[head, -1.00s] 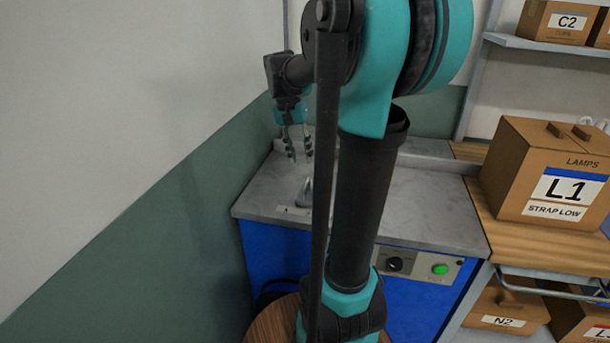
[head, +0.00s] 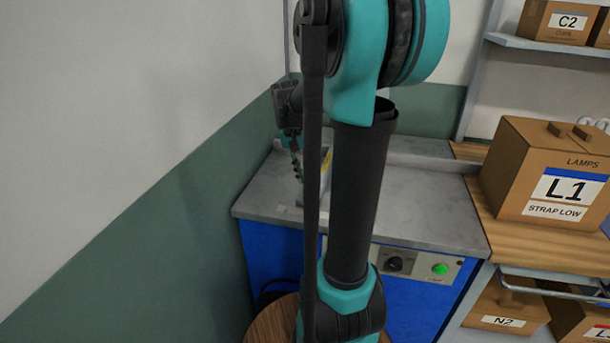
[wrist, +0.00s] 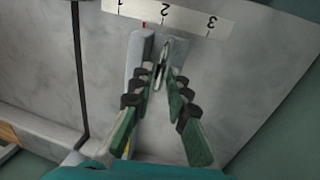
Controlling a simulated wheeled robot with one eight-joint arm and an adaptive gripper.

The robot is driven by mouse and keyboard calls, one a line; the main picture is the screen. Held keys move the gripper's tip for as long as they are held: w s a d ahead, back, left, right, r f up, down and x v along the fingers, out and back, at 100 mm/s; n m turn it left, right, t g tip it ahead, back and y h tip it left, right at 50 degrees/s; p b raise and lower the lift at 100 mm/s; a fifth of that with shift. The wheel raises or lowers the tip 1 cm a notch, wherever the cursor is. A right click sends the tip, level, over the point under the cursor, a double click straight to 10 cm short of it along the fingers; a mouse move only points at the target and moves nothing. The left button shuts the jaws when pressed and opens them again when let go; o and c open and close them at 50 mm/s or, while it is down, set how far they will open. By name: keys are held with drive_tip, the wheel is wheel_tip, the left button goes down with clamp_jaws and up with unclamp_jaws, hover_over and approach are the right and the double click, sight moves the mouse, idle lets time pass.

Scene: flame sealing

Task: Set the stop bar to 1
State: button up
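The stop bar (wrist: 139,55) is a pale grey bar in the wrist view, with a red mark at its end by the number strip (wrist: 170,14). The strip reads 1, 2, 3, upside down, and the red mark lies between 1 and 2. A thin upright grey handle (wrist: 164,58) stands by the bar, roughly in line with the 2. My gripper (wrist: 164,75) is open, with one finger on each side of the handle; contact cannot be told. In the head view my gripper (head: 298,178) is low over the bench, partly hidden by my arm.
The grey bench top (head: 420,205) is clear on the right. A wall (head: 150,190) stands close on the left. A carton marked L1 (head: 520,165) sits on the wooden surface to the right. A knob and a green button (head: 440,269) are on the blue front.

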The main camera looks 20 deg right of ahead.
clamp_jaws()
drive_tip(key=shift+s+d, duration=0.65)
drive_tip(key=shift+d, duration=0.35)
drive_tip(key=shift+s+d, duration=0.65)
drive_tip(key=shift+d, duration=0.3)
drive_tip(key=shift+o, duration=2)
unclamp_jaws()
drive_tip(key=shift+d, duration=0.1)
drive_tip(key=shift+o, duration=0.4)
